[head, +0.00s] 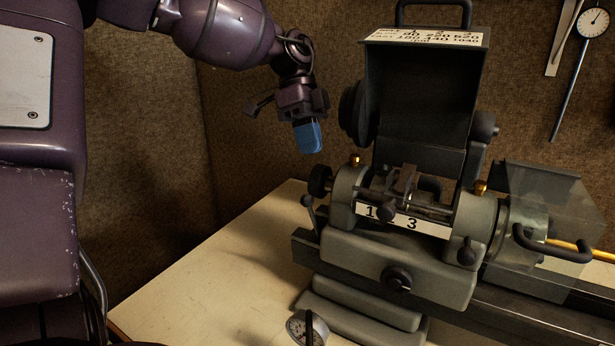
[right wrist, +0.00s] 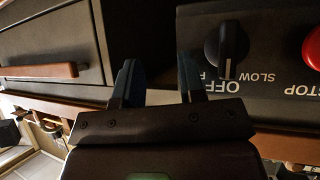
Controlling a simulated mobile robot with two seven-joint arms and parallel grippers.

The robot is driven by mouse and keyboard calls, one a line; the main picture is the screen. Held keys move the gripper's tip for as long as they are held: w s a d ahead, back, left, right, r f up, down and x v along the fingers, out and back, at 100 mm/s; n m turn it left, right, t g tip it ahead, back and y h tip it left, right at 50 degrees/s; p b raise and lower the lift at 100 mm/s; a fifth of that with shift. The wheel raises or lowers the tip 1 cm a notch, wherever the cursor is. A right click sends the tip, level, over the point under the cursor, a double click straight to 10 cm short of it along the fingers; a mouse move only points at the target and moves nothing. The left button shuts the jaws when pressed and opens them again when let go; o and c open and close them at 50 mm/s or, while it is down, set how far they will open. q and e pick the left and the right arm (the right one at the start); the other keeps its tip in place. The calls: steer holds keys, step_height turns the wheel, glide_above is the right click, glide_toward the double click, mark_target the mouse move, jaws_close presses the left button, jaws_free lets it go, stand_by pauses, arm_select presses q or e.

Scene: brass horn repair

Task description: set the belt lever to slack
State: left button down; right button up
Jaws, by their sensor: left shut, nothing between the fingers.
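The grey lathe headstock (head: 400,262) stands on the bench with its dark belt cover (head: 425,95) swung open upward. A short lever with a dark ball knob (head: 307,201) stands at the headstock's left end, slightly tilted. I cannot tell for sure whether it is the belt lever, and no slack mark is readable. My left gripper (head: 310,140), with blue fingertips, is shut and empty. It hangs above and left of the headstock, apart from it. My right gripper (right wrist: 157,82) shows in the right wrist view, its fingers apart with nothing between them.
A clear guard (head: 555,205) with a dark handle covers the right side, where a brass rod (head: 585,250) sticks out. The right wrist view shows a control panel with a knob (right wrist: 226,48) and red stop button (right wrist: 313,48).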

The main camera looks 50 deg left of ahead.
arm_select(q)
steer(key=s+d+f+p, duration=0.1)
steer(key=s+d+f, duration=0.2)
steer(key=f, duration=0.2)
steer(key=shift+s, duration=0.15)
stand_by(0.5)
